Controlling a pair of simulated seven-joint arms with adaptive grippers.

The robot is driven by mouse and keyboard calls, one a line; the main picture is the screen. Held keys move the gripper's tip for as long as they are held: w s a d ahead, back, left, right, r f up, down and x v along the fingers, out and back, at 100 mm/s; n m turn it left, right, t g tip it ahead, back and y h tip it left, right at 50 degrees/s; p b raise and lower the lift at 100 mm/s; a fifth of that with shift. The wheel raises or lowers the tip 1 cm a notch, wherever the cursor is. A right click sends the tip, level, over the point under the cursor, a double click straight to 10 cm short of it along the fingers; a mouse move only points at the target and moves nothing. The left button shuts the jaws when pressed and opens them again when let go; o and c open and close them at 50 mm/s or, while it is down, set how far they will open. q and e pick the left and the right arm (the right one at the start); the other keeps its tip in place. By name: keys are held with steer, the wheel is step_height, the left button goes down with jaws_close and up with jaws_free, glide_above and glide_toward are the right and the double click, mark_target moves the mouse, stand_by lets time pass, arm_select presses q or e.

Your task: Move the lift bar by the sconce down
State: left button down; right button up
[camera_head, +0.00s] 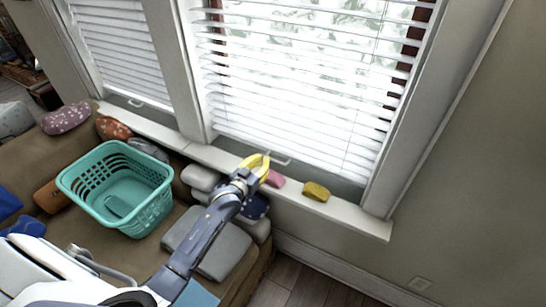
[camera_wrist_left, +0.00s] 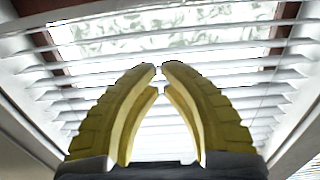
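A small pale lift bar (camera_head: 279,158) sits at the lower edge of the large window's white blind (camera_head: 300,90). Another small handle (camera_head: 136,103) shows under the left window's blind. No sconce is in view. My left gripper (camera_head: 264,158) is at the large window just above the sill, right beside the near end of the lift bar. In the left wrist view its yellow fingers (camera_wrist_left: 160,66) curve together and their tips nearly meet, with blind slats behind. I see nothing clearly held, and whether the tips touch the bar is hidden. My right gripper is not in view.
On the sill (camera_head: 345,213) lie a pink block (camera_head: 275,179) and a yellow one (camera_head: 316,191). A teal basket (camera_head: 120,190) stands on the brown sofa (camera_head: 85,230), with several cushions around it. Bare wall (camera_head: 470,160) is at the right.

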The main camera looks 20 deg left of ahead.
arm_select(q)
steer(key=w+f, duration=0.4)
steer(key=w, duration=0.4)
steer(key=shift+d+f, duration=0.2)
steer(key=shift+d, duration=0.25)
